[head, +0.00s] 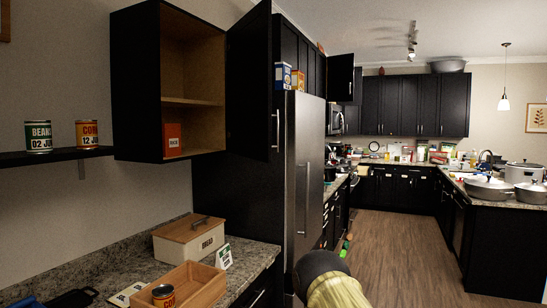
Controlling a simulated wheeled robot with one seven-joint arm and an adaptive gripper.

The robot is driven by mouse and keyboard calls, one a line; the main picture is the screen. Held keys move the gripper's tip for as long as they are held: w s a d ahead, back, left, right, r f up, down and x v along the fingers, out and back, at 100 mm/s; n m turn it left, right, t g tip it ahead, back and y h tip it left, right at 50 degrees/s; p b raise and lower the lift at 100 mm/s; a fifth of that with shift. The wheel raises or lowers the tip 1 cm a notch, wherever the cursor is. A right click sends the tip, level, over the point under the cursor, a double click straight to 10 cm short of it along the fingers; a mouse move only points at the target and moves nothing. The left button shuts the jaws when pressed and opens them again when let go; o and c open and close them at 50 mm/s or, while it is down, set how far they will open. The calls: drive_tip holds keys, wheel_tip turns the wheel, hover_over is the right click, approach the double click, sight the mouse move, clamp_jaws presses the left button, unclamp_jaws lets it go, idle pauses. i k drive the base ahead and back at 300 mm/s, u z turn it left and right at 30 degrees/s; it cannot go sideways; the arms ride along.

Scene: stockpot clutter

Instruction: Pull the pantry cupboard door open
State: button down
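The black wall cupboard (137,85), which I take to be the pantry cupboard, hangs at the upper left. Its door (248,85) stands wide open to the right, with a vertical handle (277,131) near its lower free edge. The wooden inside shows one shelf, and a red box (173,140) stands on the cupboard floor. A dark rounded part with a yellowish part, probably of my arm, shows at the bottom middle. My gripper's fingers are not in view, so its hold cannot be seen.
A shelf (60,156) left of the cupboard bears a beans can (38,137) and a corn can (87,134). The counter below holds a bread box (188,241) and a wooden tray (206,288). A steel fridge (304,170) stands right of the door. Open floor (395,240) lies beyond.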

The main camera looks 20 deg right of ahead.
sight(248, 40)
drive_tip(key=i, duration=0.9)
drive_tip(key=u, duration=0.3)
